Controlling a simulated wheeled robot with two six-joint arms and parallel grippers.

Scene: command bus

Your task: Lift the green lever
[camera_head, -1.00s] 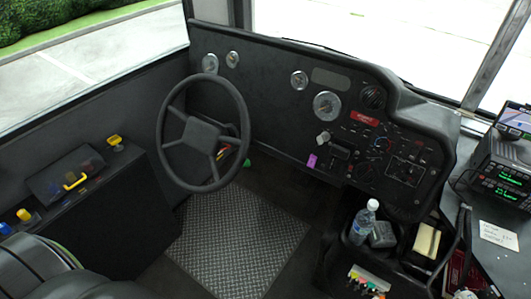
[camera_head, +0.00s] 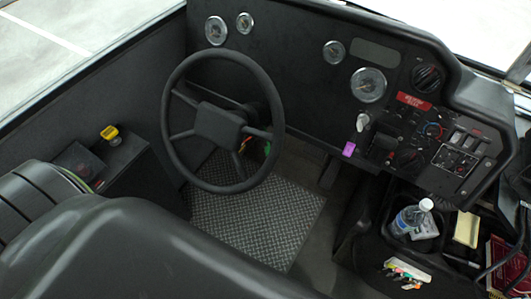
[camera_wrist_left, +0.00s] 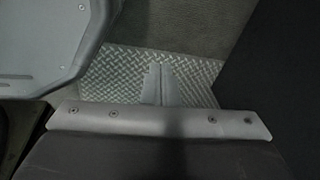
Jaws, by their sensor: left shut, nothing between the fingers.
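A small green piece, which looks like the green lever (camera_head: 267,149), shows behind the right side of the steering wheel (camera_head: 217,124) in the head view. A red-orange lever (camera_head: 245,144) sits just left of it. The wheel rim hides part of this area. Neither gripper shows in the head view. In the left wrist view my left gripper (camera_wrist_left: 161,68) is shut and empty, with the diamond-plate floor behind its fingers. No green lever shows in that view. My right gripper is not in view.
A dark seat (camera_head: 150,245) fills the lower left foreground. A side console with a yellow knob (camera_head: 109,132) stands left of the wheel. The dashboard (camera_head: 310,75) runs behind it. A water bottle (camera_head: 411,216) stands at the right. The textured floor plate (camera_head: 250,220) is clear.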

